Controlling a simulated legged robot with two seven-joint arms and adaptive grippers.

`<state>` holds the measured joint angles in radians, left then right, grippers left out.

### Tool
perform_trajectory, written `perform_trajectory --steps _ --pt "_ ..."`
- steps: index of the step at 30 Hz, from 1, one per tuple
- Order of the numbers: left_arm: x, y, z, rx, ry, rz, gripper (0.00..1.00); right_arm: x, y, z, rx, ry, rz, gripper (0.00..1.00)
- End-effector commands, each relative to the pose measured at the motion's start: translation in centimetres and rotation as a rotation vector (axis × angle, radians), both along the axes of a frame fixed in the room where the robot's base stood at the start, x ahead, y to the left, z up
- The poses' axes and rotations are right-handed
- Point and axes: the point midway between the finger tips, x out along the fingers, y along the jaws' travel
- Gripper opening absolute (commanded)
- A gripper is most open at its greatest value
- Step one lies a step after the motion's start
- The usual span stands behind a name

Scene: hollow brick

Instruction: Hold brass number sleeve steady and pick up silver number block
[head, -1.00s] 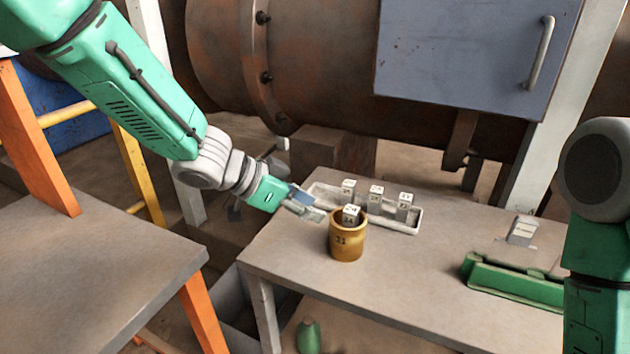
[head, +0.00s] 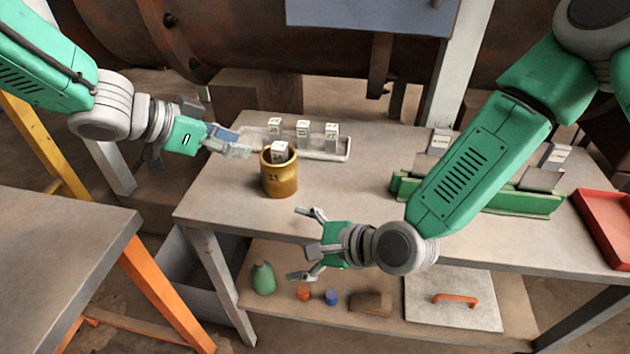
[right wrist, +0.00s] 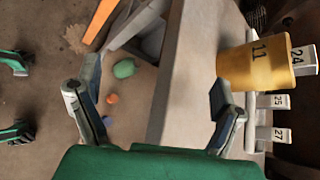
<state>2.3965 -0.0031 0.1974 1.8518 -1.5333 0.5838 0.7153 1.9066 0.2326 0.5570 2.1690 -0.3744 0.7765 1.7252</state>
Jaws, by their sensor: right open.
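The brass number sleeve (head: 280,181) stands upright on the table; it also shows in the right wrist view (right wrist: 252,66), marked 11.
A pale tray (head: 347,148) with three more silver blocks (head: 303,128) lies behind the sleeve. A green rack (head: 500,196) and a red tray (head: 605,225) are on the right. The lower shelf holds a green bottle (head: 263,279) and small items. The tabletop right of the sleeve is clear.

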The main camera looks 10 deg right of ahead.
Motion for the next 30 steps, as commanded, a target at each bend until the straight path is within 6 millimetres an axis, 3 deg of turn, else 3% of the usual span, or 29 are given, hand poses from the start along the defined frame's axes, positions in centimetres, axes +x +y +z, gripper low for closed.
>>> perform_trajectory --steps 1,6,12,19,30 --pt "0.0 0.0 0.0 0.000 0.000 0.000 0.34 1.6 -0.6 1.4 0.080 0.045 -0.105 0.88" --pt "0.0 0.0 0.0 0.000 -0.001 -0.001 0.34 5.3 -2.5 4.9 0.329 0.186 -0.376 0.88" --pt "0.0 0.0 0.0 0.000 0.000 0.000 0.34 7.4 -3.8 7.0 0.501 0.272 -0.529 0.88" --pt "0.0 0.1 0.0 -0.001 0.000 0.000 0.34 9.0 -2.9 6.7 0.530 0.288 -0.555 0.88" --pt "0.0 0.0 0.0 0.000 0.000 0.000 0.34 14.1 1.1 3.9 0.528 0.287 -0.552 0.88"
